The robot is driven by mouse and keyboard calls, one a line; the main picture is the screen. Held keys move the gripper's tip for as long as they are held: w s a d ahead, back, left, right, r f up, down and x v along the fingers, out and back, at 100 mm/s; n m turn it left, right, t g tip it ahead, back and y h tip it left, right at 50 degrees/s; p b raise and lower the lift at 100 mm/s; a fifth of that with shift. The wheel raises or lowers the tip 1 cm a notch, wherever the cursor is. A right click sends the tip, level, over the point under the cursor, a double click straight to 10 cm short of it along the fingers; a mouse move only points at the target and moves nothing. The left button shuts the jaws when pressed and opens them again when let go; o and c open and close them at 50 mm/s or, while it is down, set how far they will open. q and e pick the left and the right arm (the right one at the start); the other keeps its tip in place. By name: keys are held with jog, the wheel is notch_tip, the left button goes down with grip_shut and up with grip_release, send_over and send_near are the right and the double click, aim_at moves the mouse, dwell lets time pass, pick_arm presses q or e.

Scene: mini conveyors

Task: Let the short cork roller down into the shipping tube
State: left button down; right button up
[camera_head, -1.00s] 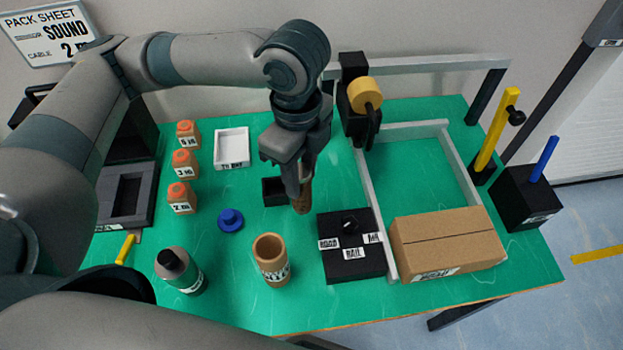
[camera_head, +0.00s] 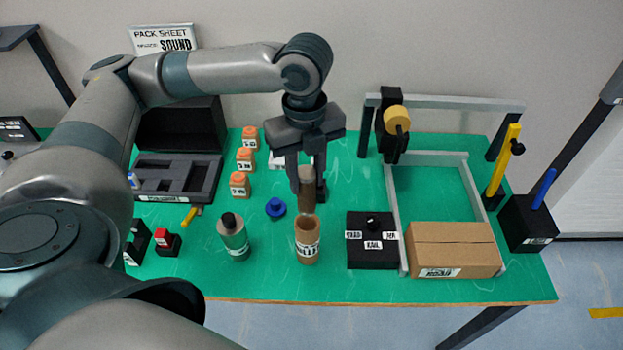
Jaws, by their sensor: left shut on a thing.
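The short cork roller (camera_head: 306,193) is a brown cylinder held upright between the fingers of my left gripper (camera_head: 307,182). The gripper points down and is shut on the roller. The shipping tube (camera_head: 306,247) is a tan, open-topped cylinder with a printed label, standing on the green table. The roller's lower end is just above or at the tube's far rim; I cannot tell whether it has entered the opening. My right gripper is not in view.
A blue cap (camera_head: 275,208) and a green bottle (camera_head: 233,238) stand left of the tube. A black box with labels (camera_head: 372,250) and a cardboard carton (camera_head: 454,250) stand to the right. Several orange-topped blocks (camera_head: 240,185) stand behind. The table is clear just in front of the tube.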

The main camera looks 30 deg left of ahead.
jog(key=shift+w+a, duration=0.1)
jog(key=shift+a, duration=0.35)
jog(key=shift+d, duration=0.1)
